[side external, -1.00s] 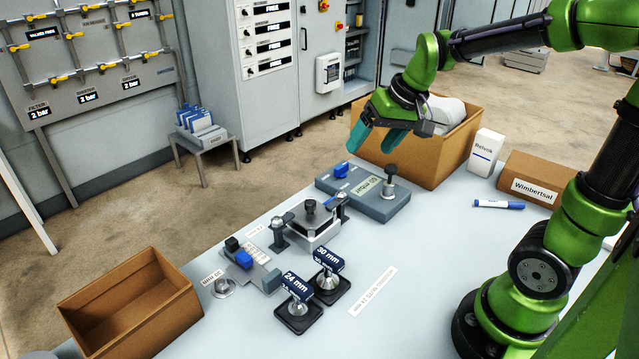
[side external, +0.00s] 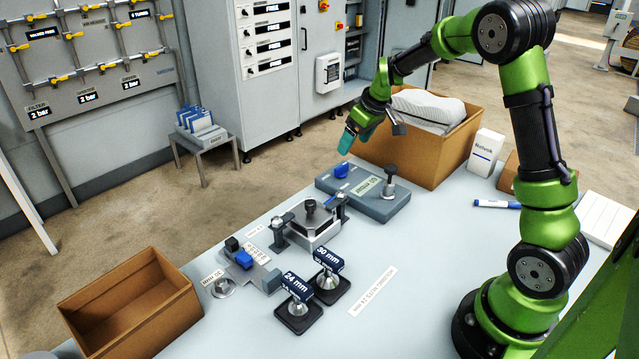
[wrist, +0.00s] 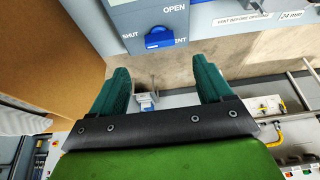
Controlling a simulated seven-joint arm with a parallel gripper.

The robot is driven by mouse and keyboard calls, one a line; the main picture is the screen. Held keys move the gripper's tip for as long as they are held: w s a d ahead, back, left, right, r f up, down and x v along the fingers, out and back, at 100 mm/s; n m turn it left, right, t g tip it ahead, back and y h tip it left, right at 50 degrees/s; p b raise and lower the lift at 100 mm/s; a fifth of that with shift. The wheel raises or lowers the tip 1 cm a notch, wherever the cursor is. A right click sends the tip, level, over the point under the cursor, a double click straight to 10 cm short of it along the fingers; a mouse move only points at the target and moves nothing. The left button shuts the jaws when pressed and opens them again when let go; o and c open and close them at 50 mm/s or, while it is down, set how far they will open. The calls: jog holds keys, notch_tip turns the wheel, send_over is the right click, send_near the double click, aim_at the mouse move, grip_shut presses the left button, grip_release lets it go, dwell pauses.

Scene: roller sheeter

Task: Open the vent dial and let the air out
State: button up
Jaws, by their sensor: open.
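The vent dial is a blue knob (side external: 341,170) on the far left corner of a grey box (side external: 391,209) with a small display and a post. In the wrist view the blue dial (wrist: 158,37) sits between the labels OPEN, SHUT and a partly readable VENT. I cannot tell which label it points to. My gripper (side external: 373,131), with teal fingers, is open and empty above the back of the grey box, apart from the dial. In the wrist view the dial lies just beyond the open fingertips (wrist: 162,68).
A cardboard box (side external: 440,160) holding a white item stands close behind and right of my gripper. A clamp-like fixture (side external: 312,222), 24 mm (side external: 297,287) and 30 mm (side external: 328,261) blocks, and an empty box (side external: 130,305) lie toward the left.

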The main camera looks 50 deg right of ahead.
aim_at(342, 166)
jog(key=x, duration=0.9)
jog(key=c, duration=1)
jog(key=shift+c, duration=0.2)
